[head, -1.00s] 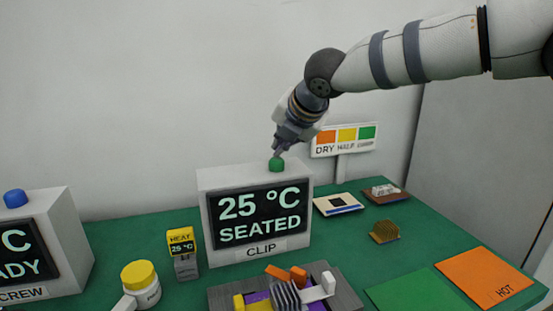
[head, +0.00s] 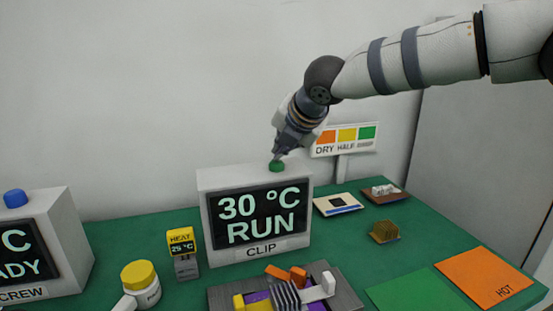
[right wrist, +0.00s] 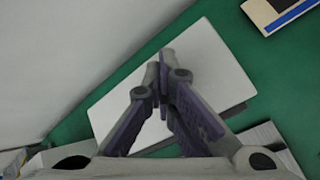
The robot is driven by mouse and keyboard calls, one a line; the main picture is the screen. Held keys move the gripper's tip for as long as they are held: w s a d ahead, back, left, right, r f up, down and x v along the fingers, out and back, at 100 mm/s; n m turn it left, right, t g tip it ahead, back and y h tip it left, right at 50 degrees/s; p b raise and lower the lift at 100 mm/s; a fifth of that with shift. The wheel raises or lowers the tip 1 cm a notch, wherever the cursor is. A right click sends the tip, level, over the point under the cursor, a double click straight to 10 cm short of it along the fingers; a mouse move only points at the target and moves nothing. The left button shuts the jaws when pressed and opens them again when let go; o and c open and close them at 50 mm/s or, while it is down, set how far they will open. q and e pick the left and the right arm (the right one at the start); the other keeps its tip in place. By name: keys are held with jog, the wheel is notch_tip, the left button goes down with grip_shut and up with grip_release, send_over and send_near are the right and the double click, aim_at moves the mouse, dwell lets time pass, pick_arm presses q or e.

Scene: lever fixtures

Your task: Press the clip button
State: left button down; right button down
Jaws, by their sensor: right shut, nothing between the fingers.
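The CLIP box (head: 204,180) is a white housing with a dark screen (head: 257,217) that reads "30 °C RUN". Its green button (head: 276,167) is on top and sits low. My right gripper (head: 278,157) points down with its fingertips at the button, seemingly touching it. In the right wrist view the right gripper (right wrist: 163,88) is shut with nothing between its fingers, above the white box top (right wrist: 205,65); the button is hidden behind the fingers there. My left gripper is not in view.
A fixture (head: 345,293) with orange, yellow and white levers stands in front of the box. A HEAT meter (head: 181,242), a yellow-lidded jar (head: 140,280) and the SCREW box (head: 70,235) are left. A DRY/HALF sign (head: 343,140) stands behind right. Orange HOT (head: 484,275) and green mats (head: 415,292) lie right.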

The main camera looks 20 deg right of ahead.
aim_at(280, 161)
jog(key=shift+r, duration=0.95)
notch_tip(280, 161, up, 5)
jog(key=shift+r, duration=0.1)
